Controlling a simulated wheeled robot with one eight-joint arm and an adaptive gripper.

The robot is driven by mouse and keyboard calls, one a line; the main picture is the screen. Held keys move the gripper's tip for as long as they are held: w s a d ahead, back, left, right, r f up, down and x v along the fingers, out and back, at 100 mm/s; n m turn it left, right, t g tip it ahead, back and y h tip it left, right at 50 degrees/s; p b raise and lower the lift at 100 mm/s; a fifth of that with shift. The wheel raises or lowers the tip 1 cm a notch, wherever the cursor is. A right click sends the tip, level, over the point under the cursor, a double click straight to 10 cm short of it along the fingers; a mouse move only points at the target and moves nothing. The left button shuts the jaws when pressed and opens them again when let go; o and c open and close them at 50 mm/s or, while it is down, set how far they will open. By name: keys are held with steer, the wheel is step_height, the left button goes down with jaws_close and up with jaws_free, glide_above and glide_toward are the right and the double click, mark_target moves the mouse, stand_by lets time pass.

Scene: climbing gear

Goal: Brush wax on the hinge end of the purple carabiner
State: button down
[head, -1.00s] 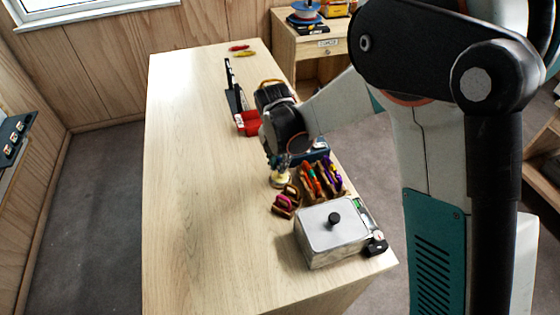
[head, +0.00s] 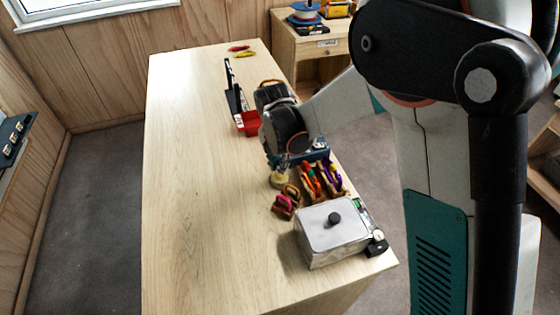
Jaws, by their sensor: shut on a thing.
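My gripper (head: 276,161) points down at the right side of the table, small and partly hidden by my wrist. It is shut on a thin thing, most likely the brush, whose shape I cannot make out. Right below it is a small cream round thing (head: 279,181), perhaps the wax pot; I cannot tell whether they touch. The purple carabiner (head: 333,174) appears to stand in a wooden rack (head: 322,196) beside orange and green ones, to the right of my gripper. Its hinge end cannot be made out.
A wooden block with a pink piece (head: 285,203) sits in front of the rack. A metal box with a black knob (head: 333,228) stands nearer the table's front. The table's left side is clear.

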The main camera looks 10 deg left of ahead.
steer(key=shift+r, duration=0.1)
steer(key=shift+r+p, duration=1.85)
steer(key=shift+r, duration=1.6)
steer(key=shift+f, duration=0.1)
